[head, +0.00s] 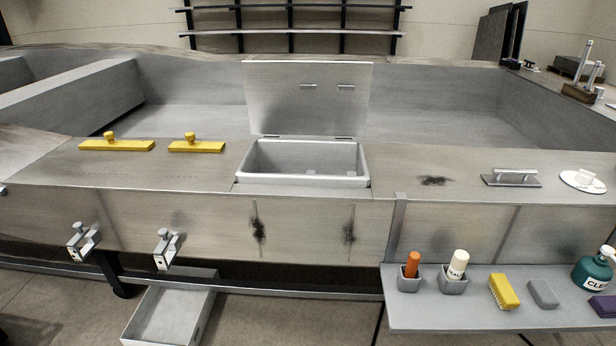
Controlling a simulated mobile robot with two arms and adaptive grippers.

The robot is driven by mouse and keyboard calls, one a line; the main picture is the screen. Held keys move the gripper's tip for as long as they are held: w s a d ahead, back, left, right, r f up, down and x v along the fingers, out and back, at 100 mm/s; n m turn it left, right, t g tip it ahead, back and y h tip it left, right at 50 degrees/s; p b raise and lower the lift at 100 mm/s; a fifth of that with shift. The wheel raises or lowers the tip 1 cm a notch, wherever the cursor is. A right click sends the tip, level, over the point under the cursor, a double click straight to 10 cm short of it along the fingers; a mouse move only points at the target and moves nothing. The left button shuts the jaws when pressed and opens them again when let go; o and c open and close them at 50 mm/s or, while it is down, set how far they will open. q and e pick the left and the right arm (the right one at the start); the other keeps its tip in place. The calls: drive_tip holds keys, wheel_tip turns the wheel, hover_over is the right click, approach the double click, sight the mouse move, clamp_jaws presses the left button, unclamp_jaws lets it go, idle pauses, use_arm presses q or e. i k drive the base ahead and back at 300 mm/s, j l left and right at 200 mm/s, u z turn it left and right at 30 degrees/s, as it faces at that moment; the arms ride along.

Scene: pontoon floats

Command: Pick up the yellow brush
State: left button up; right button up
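The yellow brush (503,291) lies on the grey side shelf (430,318) at the lower right. It is a yellow block with a paler, bristle-like side facing the front left. It stands apart from the things around it, and nothing covers it. Neither of my grippers shows in the head view.
On the shelf, cups hold an orange-handled thing (412,265) and a white tube (457,265) left of the brush. A grey block (543,294), a green bottle (592,272) and a purple block (604,306) are to its right. An open-lidded box (303,181) sits in the metal deck.

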sight(506, 296)
drive_tip(key=z, duration=1.3)
